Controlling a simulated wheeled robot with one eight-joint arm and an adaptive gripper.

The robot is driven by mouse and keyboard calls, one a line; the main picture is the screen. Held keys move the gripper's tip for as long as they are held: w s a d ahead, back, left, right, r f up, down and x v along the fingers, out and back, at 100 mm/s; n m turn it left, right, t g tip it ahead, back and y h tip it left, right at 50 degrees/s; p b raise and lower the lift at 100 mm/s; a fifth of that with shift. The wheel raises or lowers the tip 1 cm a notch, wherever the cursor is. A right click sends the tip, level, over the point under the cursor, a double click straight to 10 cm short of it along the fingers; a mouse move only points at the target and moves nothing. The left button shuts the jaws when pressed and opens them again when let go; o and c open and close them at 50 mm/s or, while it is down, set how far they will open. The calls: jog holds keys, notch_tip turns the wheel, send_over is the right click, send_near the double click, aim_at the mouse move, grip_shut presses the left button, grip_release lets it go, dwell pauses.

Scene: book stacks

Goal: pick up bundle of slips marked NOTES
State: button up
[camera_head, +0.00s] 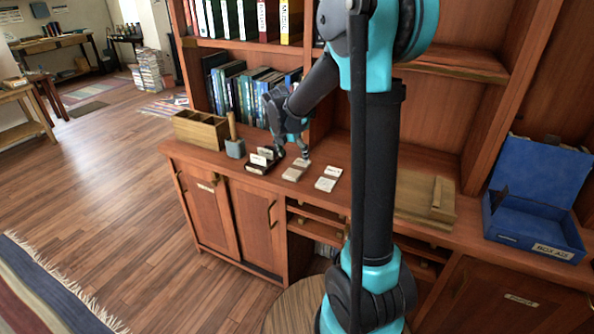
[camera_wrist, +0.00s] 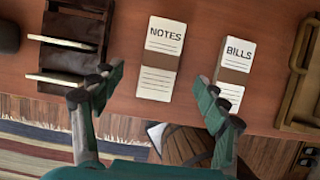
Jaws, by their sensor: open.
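The bundle of slips marked NOTES (camera_wrist: 158,83) lies flat on the wooden counter in the wrist view, white with a brown band across its middle. In the head view it appears as a pale bundle (camera_head: 292,174) just in front of my gripper (camera_head: 293,152). In the wrist view my gripper (camera_wrist: 160,80) is open, its teal fingers apart, one to the left of the NOTES bundle and one to its right, by the BILLS bundle. Nothing is between the fingers in grip; I cannot tell their height above the counter.
The BILLS bundle (camera_wrist: 235,64) lies right of NOTES, close to the right finger. A dark tray with upright cards (camera_wrist: 73,49) stands at left. The head view shows a wooden divided box (camera_head: 200,131), a grey cup (camera_head: 235,149) and a blue box (camera_head: 535,205).

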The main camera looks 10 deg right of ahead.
aim_at(297, 168)
jog(key=shift+s+x, duration=0.1)
jog(key=shift+x, duration=1.5)
jog(key=shift+s+x, duration=0.15)
jog(key=shift+x, duration=1.5)
jog(key=c, duration=1.3)
